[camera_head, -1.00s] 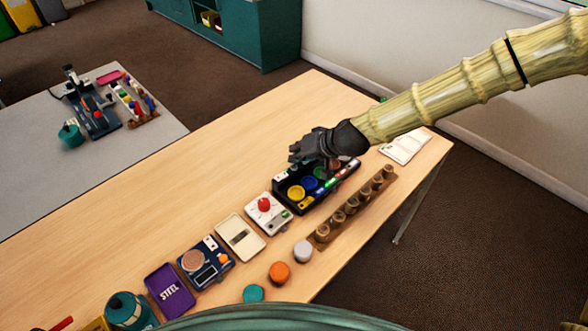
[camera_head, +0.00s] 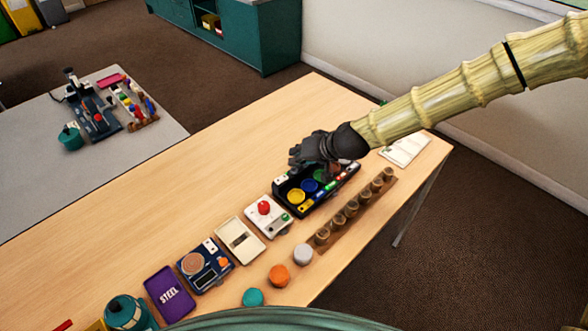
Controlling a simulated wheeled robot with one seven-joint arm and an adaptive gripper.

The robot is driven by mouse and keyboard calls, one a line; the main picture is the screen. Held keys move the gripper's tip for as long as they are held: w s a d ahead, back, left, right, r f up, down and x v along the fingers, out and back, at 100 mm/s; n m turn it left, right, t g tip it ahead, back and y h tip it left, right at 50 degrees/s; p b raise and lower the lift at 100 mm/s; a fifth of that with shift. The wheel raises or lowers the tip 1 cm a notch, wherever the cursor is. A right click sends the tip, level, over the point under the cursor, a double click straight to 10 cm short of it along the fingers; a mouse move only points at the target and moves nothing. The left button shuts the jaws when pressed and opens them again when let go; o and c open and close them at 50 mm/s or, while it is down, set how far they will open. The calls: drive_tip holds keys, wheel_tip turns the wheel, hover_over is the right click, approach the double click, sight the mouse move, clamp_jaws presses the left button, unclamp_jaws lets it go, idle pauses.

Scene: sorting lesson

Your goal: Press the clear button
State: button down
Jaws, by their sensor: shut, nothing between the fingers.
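A black panel (camera_head: 310,206) lies on the wooden table, with a yellow disc (camera_head: 296,195), a blue disc (camera_head: 309,186) and a green disc (camera_head: 320,175) on it. Small coloured keys run along its front edge; their labels are too small to read, so I cannot tell which is the clear button. My gripper (camera_head: 297,157) is shut and empty. It shows over the panel's far edge and hides part of its far right side. I cannot tell whether it touches the panel.
A white box with a red button (camera_head: 264,208) stands left of the panel. A wooden rack of several pegs (camera_head: 338,219) lies in front. Further left are a cream tray (camera_head: 240,240), a blue scale (camera_head: 205,264) and a purple STEEL card (camera_head: 169,293). The table behind is clear.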

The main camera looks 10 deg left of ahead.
sight(296, 169)
drive_tip(key=shift+f, duration=0.1)
idle(0.3)
drive_tip(key=shift+f, duration=0.35)
drive_tip(key=shift+f+b, duration=0.45)
drive_tip(key=shift+b, duration=0.1)
idle(0.8)
idle(0.3)
drive_tip(key=shift+r+p, duration=0.6)
drive_tip(key=shift+r, duration=0.3)
drive_tip(key=shift+r, duration=0.1)
drive_tip(key=shift+r+p, duration=1.6)
drive_tip(key=shift+r, duration=0.8)
